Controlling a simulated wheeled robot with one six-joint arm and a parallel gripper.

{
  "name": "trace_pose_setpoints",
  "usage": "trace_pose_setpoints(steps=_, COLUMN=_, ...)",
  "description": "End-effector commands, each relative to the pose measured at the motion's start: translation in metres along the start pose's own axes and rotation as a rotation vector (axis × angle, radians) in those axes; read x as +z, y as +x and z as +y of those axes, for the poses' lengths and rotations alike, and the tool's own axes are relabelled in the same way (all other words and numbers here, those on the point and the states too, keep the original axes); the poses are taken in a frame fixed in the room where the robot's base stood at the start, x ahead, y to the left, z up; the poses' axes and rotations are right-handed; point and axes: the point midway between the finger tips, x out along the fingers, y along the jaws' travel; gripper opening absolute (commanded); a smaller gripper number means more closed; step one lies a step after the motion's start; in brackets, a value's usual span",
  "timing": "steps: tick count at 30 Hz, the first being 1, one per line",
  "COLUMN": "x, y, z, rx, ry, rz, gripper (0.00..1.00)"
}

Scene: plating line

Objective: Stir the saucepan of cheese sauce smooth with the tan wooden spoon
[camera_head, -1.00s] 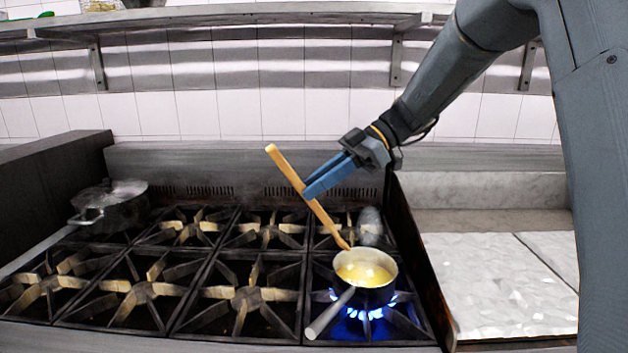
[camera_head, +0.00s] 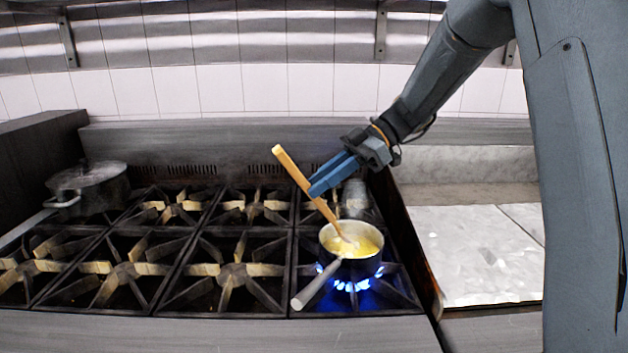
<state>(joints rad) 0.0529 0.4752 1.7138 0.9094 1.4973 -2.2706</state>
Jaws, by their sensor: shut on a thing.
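The saucepan (camera_head: 342,263) sits on the front right burner over a blue flame, its handle pointing to the front left. Yellow cheese sauce (camera_head: 362,241) shows inside it, with paler patches near the spoon. The tan wooden spoon (camera_head: 292,167) leans to the upper left, its lower end in the sauce at the left part of the pan. The spoon's tip is hidden in the sauce. My gripper (camera_head: 315,187), with blue fingers, is shut on the spoon's shaft above the pan and reaches in from the right.
A lidded grey pot (camera_head: 88,190) stands at the back left of the stove. A grey metal object (camera_head: 356,197) stands behind the saucepan, partly hidden. A pale counter (camera_head: 470,255) lies to the right, and a tiled wall is behind.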

Motion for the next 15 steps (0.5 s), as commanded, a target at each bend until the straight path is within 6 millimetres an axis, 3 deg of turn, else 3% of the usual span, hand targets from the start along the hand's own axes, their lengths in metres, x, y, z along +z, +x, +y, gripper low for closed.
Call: trace_pose_setpoints(steps=15, x=0.043, y=0.000, z=0.001, rx=0.001, ry=0.001, rz=0.001, gripper=0.00)
